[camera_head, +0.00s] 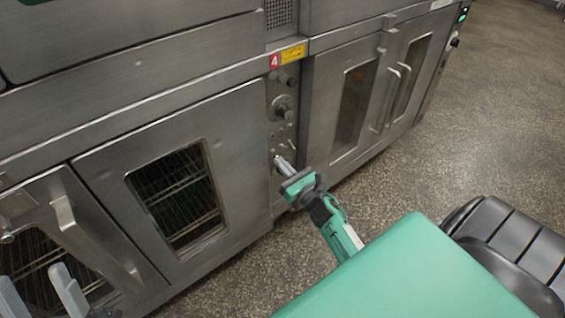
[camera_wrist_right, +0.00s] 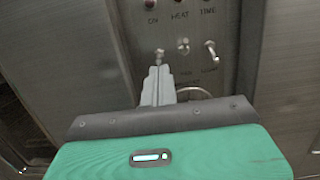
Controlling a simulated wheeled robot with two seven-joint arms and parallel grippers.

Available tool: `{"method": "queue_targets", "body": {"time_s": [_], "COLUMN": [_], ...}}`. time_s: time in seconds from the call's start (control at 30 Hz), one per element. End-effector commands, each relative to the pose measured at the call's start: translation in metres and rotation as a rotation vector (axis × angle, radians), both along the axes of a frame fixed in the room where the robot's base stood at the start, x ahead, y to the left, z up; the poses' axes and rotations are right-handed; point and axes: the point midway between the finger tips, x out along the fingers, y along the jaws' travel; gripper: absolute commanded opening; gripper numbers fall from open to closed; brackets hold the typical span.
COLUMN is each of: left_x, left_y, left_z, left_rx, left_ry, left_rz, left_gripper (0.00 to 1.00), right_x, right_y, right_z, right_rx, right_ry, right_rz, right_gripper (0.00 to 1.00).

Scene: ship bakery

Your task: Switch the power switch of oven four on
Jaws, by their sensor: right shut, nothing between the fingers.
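Oven four's control panel (camera_head: 285,110) stands below a red label with a 4 (camera_head: 274,61). In the right wrist view the panel shows small toggle switches in a row under ON, HEAT and TIME. The leftmost switch (camera_wrist_right: 160,54), under ON, is taken as the power switch; its position is unclear. My right gripper (camera_head: 280,161) is shut and empty. Its tips, also in the wrist view (camera_wrist_right: 158,70), are just below that switch; I cannot tell whether they touch it. My left gripper (camera_head: 38,288) shows only as two spread grey fingers at the lower left.
A large knob (camera_head: 284,107) sits higher on the panel. Glass-windowed oven doors (camera_head: 100,165) flank it, with a handle (camera_head: 88,240) at the left. A ring-shaped part (camera_wrist_right: 195,93) lies behind my right fingers. Speckled floor (camera_head: 480,130) is open at the right.

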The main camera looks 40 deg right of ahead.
Motion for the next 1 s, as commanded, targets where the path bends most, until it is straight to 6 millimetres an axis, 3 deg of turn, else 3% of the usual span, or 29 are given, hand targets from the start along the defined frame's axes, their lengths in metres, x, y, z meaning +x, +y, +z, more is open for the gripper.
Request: {"method": "queue_targets", "body": {"time_s": [0.4,0.67,0.93,1.0], "left_x": [0.032,0.030,0.012,0.013], "left_y": [-0.030,-0.046,-0.059,-0.059], "left_z": [-0.074,-0.126,-0.176,-0.178], "left_rx": [0.115,0.182,0.253,0.251], "left_ry": [0.504,0.780,1.040,1.035], "left_rz": [-0.067,-0.114,-0.165,-0.164], "left_gripper": [0.56,0.56,0.56,0.56], "right_x": [-0.002,-0.002,-0.003,-0.003], "right_y": [0.000,0.000,-0.001,0.000], "right_z": [0.006,0.008,0.010,0.007], "right_rx": [-0.006,-0.010,-0.013,-0.012], "right_ry": [0.068,0.108,0.148,0.148], "right_rz": [0.001,0.001,0.001,0.000], "right_gripper": [0.00,0.00,0.00,0.00]}}
